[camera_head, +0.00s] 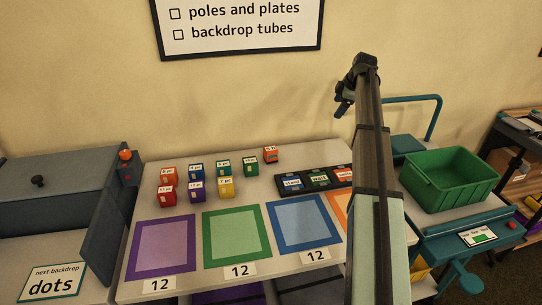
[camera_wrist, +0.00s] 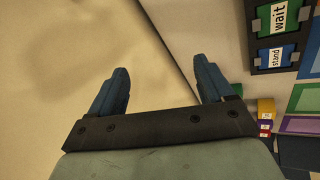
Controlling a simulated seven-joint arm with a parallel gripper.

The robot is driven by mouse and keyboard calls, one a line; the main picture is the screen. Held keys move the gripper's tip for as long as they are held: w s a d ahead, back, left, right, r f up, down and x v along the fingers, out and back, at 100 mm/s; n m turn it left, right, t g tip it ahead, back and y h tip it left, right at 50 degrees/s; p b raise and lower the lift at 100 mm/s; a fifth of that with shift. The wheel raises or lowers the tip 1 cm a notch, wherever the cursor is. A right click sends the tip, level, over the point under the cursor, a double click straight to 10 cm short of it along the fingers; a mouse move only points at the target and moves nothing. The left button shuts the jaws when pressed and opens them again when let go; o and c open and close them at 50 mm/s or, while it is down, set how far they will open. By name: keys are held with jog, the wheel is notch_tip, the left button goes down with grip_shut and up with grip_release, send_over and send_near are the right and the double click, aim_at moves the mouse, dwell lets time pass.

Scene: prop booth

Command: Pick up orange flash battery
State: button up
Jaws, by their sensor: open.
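Small labelled blocks stand on the table in the head view. An orange block (camera_head: 271,155) stands alone at the back right of the group, its label too small to read. Another orange-red block (camera_head: 168,174) stands at the back left, and a red block (camera_head: 167,195) is in front of it. I cannot tell for sure which is the flash battery. My gripper (camera_wrist: 160,70) is open and empty in the wrist view. In the head view it is raised against the wall, right of the blocks and apart from them.
Blue, green, purple and yellow blocks (camera_head: 226,188) stand close together. A black tray (camera_head: 337,184) with labelled slots lies to their right. Coloured square mats (camera_head: 162,248) line the table front. A green crate (camera_head: 450,180) stands right of my arm, and a grey bin stands left.

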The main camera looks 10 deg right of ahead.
jog(key=w+a+f+n+g, duration=0.1)
jog(key=w+a+f, duration=0.15)
jog(key=a, duration=0.55)
jog(key=w+a+f+n+g, duration=0.1)
jog(key=a+f+n+g, duration=0.15)
jog(key=a, duration=0.55)
jog(key=n+g+h, duration=0.1)
jog(key=n, duration=0.1)
send_over(271, 148)
notch_tip(271, 148, down, 3)
jog(key=shift+m, duration=0.35)
notch_tip(271, 148, down, 14)
jog(key=shift+s+a+r, duration=0.1)
jog(key=shift+s+r, duration=0.05)
jog(key=shift+c, duration=0.2)
jog(key=c, duration=1.3)
jog(key=shift+o, duration=0.2)
